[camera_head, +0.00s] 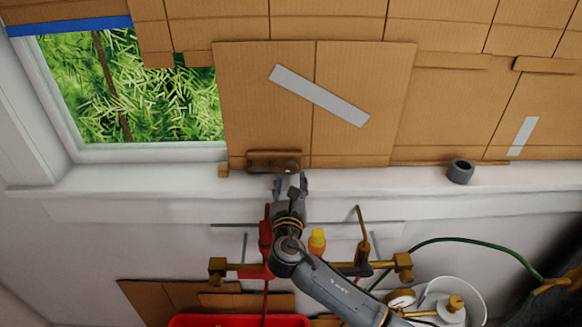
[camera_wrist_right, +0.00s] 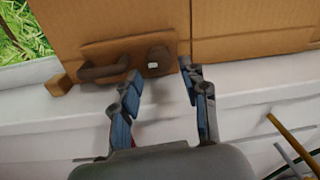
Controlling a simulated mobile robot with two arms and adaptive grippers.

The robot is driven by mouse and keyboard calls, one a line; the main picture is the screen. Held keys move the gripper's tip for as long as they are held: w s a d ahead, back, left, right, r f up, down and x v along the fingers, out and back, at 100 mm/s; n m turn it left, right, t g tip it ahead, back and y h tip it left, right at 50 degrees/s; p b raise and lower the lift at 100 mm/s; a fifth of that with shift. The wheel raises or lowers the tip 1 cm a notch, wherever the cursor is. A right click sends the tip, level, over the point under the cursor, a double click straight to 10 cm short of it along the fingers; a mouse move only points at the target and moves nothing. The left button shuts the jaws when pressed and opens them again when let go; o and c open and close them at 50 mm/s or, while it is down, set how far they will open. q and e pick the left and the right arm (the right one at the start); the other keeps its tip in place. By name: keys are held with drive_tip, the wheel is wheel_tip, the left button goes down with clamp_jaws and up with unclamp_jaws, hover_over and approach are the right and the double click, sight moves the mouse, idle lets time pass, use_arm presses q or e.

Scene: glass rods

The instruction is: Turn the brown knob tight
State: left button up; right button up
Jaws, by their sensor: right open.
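The brown knob (camera_wrist_right: 158,63) sits on a brown plate (camera_wrist_right: 128,49) fixed low on the cardboard panel, to the right of a dark curved handle (camera_wrist_right: 103,72). In the head view the knob (camera_head: 291,166) is small and partly hidden by the gripper tips. My right gripper (camera_wrist_right: 160,74) is open, with one finger on each side of the knob's position and the tips just below or in front of it. Whether a finger touches the knob I cannot tell. The right gripper (camera_head: 290,182) also shows in the head view, pointing up at the plate. My left gripper is not in view.
A small block (camera_head: 223,170) is left of the plate. Brass pipes, a red tool and a yellow-capped item (camera_head: 317,240) lie below, around my arm.

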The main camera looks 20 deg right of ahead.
sight(291, 171)
drive_tip(key=shift+p+x, duration=0.35)
drive_tip(key=shift+x, duration=1.95)
drive_tip(key=c, duration=0.9)
